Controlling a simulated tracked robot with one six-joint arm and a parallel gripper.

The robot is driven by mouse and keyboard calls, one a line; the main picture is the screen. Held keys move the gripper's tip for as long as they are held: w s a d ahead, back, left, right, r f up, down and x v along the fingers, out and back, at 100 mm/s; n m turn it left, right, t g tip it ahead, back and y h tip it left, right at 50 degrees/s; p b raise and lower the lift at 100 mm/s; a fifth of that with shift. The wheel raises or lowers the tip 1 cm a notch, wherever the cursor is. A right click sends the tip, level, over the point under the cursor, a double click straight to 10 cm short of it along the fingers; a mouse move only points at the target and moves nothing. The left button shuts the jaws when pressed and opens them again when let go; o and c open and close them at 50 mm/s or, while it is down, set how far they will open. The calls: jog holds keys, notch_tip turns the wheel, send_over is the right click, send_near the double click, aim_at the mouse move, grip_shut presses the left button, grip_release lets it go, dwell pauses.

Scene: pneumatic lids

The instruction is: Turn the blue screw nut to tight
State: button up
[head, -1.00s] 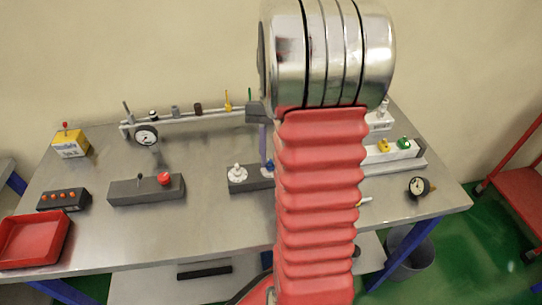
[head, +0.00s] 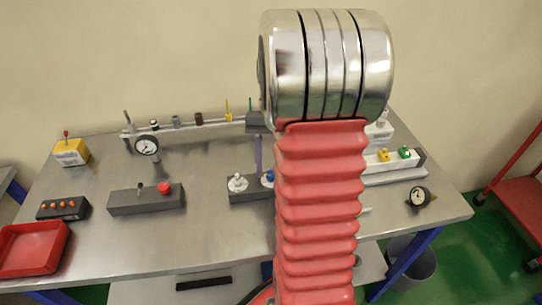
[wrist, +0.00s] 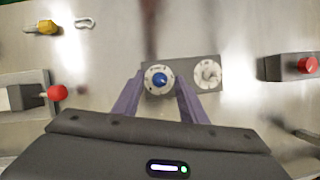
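The blue screw nut (wrist: 160,79) sits on a round white dial at the left end of a grey block (wrist: 183,66) in the wrist view. In the head view the blue nut (head: 269,177) shows partly beside my red arm sleeve. A matching white nut (wrist: 208,72) is at the block's right end; it also shows in the head view (head: 237,183). My gripper (wrist: 159,88) is open, its purple fingers on the left and right of the blue nut's dial. I cannot tell whether they touch it.
A grey box with a red button (head: 164,188) stands left of the nut block. A gauge (head: 147,146), a yellow box (head: 70,152) and a red tray (head: 34,250) are farther left. Another gauge (head: 419,196) is at the right. My arm hides the middle of the table.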

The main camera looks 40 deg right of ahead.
jog(key=v, duration=1.3)
jog(key=shift+r, duration=0.3)
jog(key=shift+w, duration=0.1)
jog(key=a+f+n+t+h, duration=0.2)
jog(key=a+f, duration=0.1)
jog(key=f, duration=0.2)
jog(key=s+a+r+n+t, duration=0.1)
jog(key=s+a+n+t, duration=0.1)
jog(key=a, duration=0.6)
jog(key=s+a+n+t+h, duration=0.1)
jog(key=s+a+n+t, duration=0.1)
jog(key=a, duration=0.6)
jog(key=s+a+r+n+t, duration=0.1)
jog(key=s+a+n+t, duration=0.1)
jog(key=a, duration=0.7)
jog(key=s+n, duration=0.1)
jog(key=s, duration=0.1)
jog(key=shift+s+r+n+t, duration=0.25)
jog(key=shift+r+n+t, duration=0.05)
jog(key=shift+n, duration=0.1)
jog(key=shift+c, duration=0.9)
